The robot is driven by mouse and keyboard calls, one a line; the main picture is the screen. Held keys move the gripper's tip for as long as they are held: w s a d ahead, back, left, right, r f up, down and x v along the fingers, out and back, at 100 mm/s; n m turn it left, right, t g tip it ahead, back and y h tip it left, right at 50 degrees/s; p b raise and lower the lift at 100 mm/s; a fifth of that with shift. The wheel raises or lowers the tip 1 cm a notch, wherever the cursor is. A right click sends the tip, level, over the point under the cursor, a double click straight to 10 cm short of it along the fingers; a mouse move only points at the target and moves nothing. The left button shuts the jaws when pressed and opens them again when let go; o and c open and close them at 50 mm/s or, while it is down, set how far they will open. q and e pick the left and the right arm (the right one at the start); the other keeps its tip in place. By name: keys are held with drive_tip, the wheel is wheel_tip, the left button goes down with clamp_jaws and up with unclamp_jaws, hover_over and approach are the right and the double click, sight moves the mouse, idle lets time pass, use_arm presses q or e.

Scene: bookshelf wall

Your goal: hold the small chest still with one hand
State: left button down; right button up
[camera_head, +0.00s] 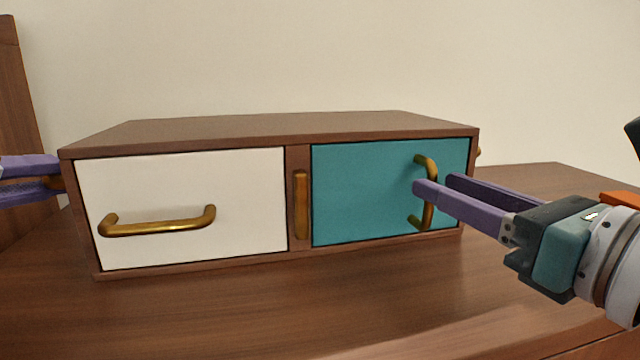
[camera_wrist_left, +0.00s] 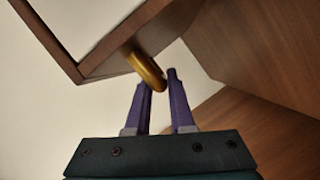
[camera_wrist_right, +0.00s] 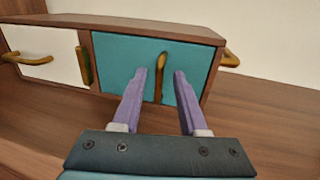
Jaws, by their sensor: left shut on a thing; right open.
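The small chest (camera_head: 270,127) is a long brown wooden box standing upright, with a white front (camera_head: 180,190) at left and a teal front (camera_head: 360,190) at right. Each has a brass handle. My left gripper (camera_head: 60,175) is shut on the brass handle on the chest's left side; that side handle (camera_wrist_left: 146,68) shows in the left wrist view. My right gripper (camera_head: 434,184) is open at the upright brass handle (camera_head: 427,165) of the teal front. In the right wrist view this handle (camera_wrist_right: 161,76) appears between the two fingertips; contact cannot be told.
The chest stands on a brown wooden surface (camera_head: 300,310) with free room in front and to its right. A vertical brass bar (camera_head: 301,205) sits between the two fronts. A wooden upright (camera_head: 22,140) rises at the far left, close to my left gripper. A pale wall is behind.

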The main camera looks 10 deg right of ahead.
drive_tip(key=shift+x, duration=0.8)
clamp_jaws()
idle(1.3)
